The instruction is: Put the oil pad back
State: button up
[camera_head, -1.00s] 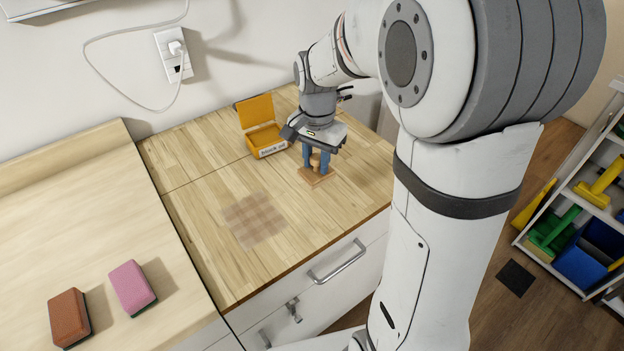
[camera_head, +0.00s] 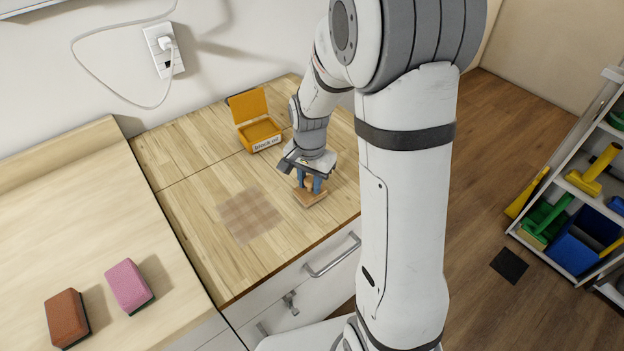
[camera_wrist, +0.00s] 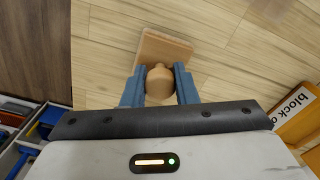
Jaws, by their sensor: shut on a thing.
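The oil pad is a wooden block with a rounded knob. Its flat base (camera_head: 309,198) shows below my gripper (camera_head: 309,183) in the head view, over the right part of the wooden counter. In the wrist view the knob (camera_wrist: 159,84) sits between the two blue fingers of my gripper (camera_wrist: 159,80), which are shut on it. The square base (camera_wrist: 163,48) shows beyond the knob. I cannot tell if the base touches the counter. An open yellow box (camera_head: 262,130), labelled "block oil", stands behind and left of my gripper; it also shows in the wrist view (camera_wrist: 300,118).
A brown checked patch (camera_head: 250,214) lies on the counter left of my gripper. A brown sponge (camera_head: 66,318) and a pink sponge (camera_head: 129,286) lie on the lighter surface at left. A shelf with tools (camera_head: 580,215) stands at right. The counter between patch and box is clear.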

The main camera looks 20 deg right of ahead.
aim_at(310, 179)
jog(key=shift+f, duration=0.2)
jog(key=o, duration=0.9)
jog(key=shift+w+r, duration=0.1)
notch_tip(310, 179, up, 12)
jog(key=s+r+n+t, duration=0.1)
jog(key=s+n, duration=0.2)
jog(key=s, duration=0.2)
jog(key=s+r+n+t, duration=0.1)
jog(key=s+n, duration=0.2)
jog(key=s, duration=0.3)
jog(key=s+r+n+t, duration=0.1)
jog(key=s+n, duration=0.1)
jog(key=s, duration=0.4)
jog(key=shift+d+r+n, duration=0.1)
jog(key=shift+d+n, duration=0.25)
jog(key=shift+n, duration=0.05)
